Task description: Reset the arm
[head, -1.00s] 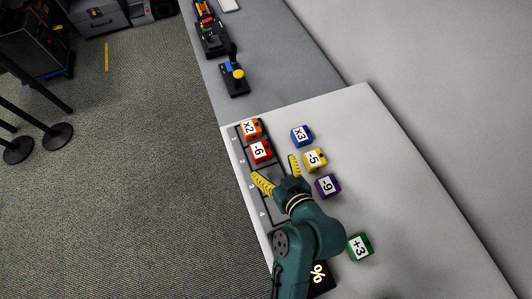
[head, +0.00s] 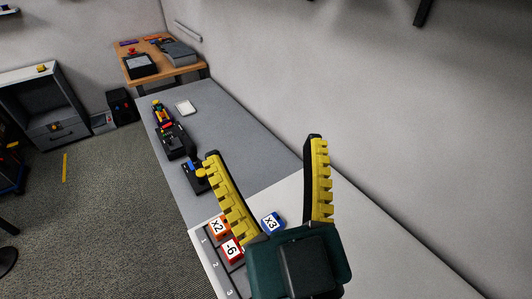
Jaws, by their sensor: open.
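My gripper (head: 268,172) is raised close to the head camera. Its two yellow-toothed fingers are wide apart with nothing between them. An orange block marked x2 (head: 217,228) and a red block marked -6 (head: 232,248) sit in the numbered slots of the dark tray (head: 211,262) below it. A blue block marked x3 (head: 271,222) lies on the white table top to the right of the tray, seen between the fingers. The other blocks are hidden behind my gripper or out of the picture.
A joystick box (head: 195,176) and a black device (head: 174,141) stand along the grey bench (head: 240,150). A white pad (head: 185,107) lies beyond. A wooden table (head: 160,62) stands at the back. The wall runs along the right.

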